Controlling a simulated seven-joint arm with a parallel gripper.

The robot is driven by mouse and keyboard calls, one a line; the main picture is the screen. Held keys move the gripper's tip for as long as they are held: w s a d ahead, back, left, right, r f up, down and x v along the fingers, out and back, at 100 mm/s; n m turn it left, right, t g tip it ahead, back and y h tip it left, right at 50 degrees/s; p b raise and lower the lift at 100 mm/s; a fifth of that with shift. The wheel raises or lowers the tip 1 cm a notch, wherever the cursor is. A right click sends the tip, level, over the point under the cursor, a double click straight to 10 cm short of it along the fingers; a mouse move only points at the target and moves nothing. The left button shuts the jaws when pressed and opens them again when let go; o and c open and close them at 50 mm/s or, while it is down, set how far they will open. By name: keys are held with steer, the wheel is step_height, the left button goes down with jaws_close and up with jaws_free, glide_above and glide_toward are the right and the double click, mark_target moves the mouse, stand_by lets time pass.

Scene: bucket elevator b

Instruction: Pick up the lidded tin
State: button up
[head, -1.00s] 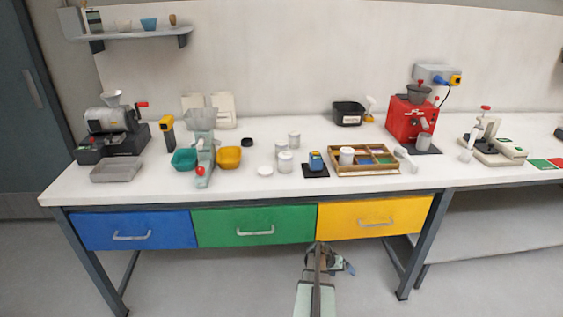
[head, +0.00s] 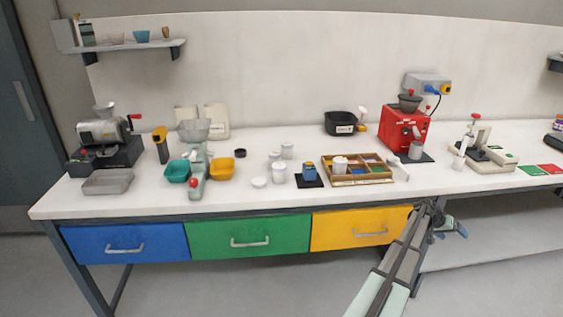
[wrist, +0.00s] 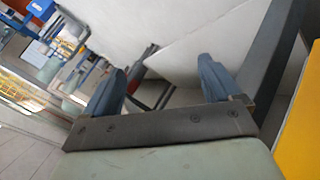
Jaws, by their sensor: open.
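Several small pale cylindrical containers stand on the bench in the head view. A white one (head: 279,173) stands in front, with two greyer ones (head: 287,150) (head: 273,158) behind it. Another pale container (head: 340,163) stands in the wooden compartment tray. I cannot tell which of these is the lidded tin. My gripper (head: 447,227) is beyond the right end of the yellow drawer, below the bench top and far from the containers. In the wrist view its two blue-grey fingers (wrist: 163,72) are apart with nothing between them.
A flat white disc (head: 258,182) and a blue device on a black pad (head: 310,179) lie near the containers. The wooden tray (head: 362,180) is to their right. A red grinder (head: 404,130) stands farther right. The yellow drawer (head: 345,231) is below the bench edge.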

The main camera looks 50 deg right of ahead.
steer(key=s+d+r+n+t+y, duration=0.15)
steer(key=d+r+n, duration=0.35)
steer(key=r, duration=0.7)
steer(key=w+d+r+n+t, duration=0.2)
steer(key=w+r+n, duration=0.15)
steer(key=r, duration=0.45)
steer(key=w+d+r+n+t, duration=0.2)
steer(key=w+r+t, duration=0.15)
steer(key=r, duration=0.55)
steer(key=n+t+y, duration=0.5)
steer(key=n, duration=0.2)
glide_toward(276, 153)
steer(key=shift+h, duration=0.25)
steer(key=x, duration=0.6)
steer(key=shift+s+a+f, duration=0.2)
steer(key=shift+s, duration=0.15)
steer(key=shift+w+x, duration=0.15)
steer(key=shift+x, duration=1.3)
steer(key=shift+w+x, duration=0.15)
steer(key=shift+x, duration=1.25)
steer(key=shift+r, duration=0.1)
